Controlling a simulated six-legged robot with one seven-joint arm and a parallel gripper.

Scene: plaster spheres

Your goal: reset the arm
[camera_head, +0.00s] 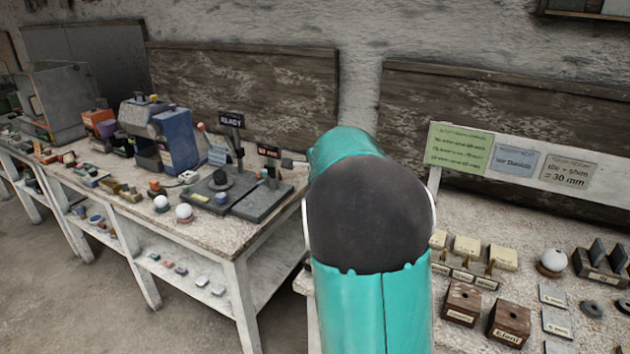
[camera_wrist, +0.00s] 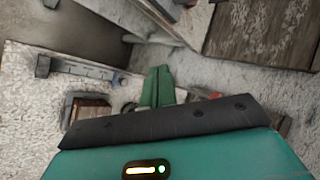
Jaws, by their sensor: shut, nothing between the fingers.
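My arm's teal link with a dark round cap rises in the middle of the head view and hides part of the benches behind it. My gripper's end is hidden in that view. In the wrist view, my teal housing and a dark band fill the bottom. Beyond them the two green fingers of my gripper (camera_wrist: 157,86) lie side by side, shut and empty. They point toward a pale, rough surface, and I see no thing held.
The left workbench (camera_head: 262,215) carries a blue machine (camera_head: 178,138), white spheres (camera_head: 184,211) and a dark plate stand. The right bench holds a white sphere (camera_head: 554,260), labelled brown blocks (camera_head: 510,322) and a sign board (camera_head: 515,166). Floor shows at the lower left.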

